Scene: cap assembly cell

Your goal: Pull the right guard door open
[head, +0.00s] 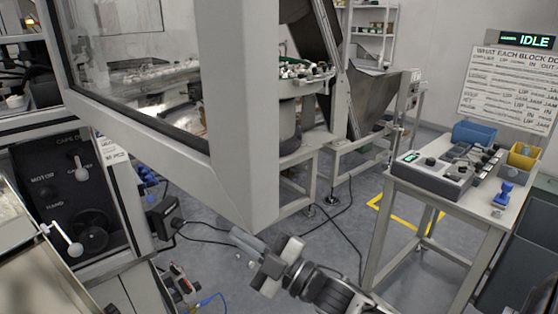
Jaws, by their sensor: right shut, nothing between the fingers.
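The right guard door (235,110) is a clear pane in a thick pale grey frame, seen large in the left half of the head view. It appears swung out from the machine, its wide upright edge and lower corner standing out over the floor. My right gripper (240,238) is just below that lower corner in the picture, fingers shut and empty, pointing up and left. I cannot tell whether it touches the frame; no handle is visible in its fingers. My left gripper is not in view.
A control panel (60,190) with knobs is at left, below the door. A black box (164,217) with cables is beside the panel. A bench (430,186) with a button box and bins stands at right. Grey floor with cables lies between.

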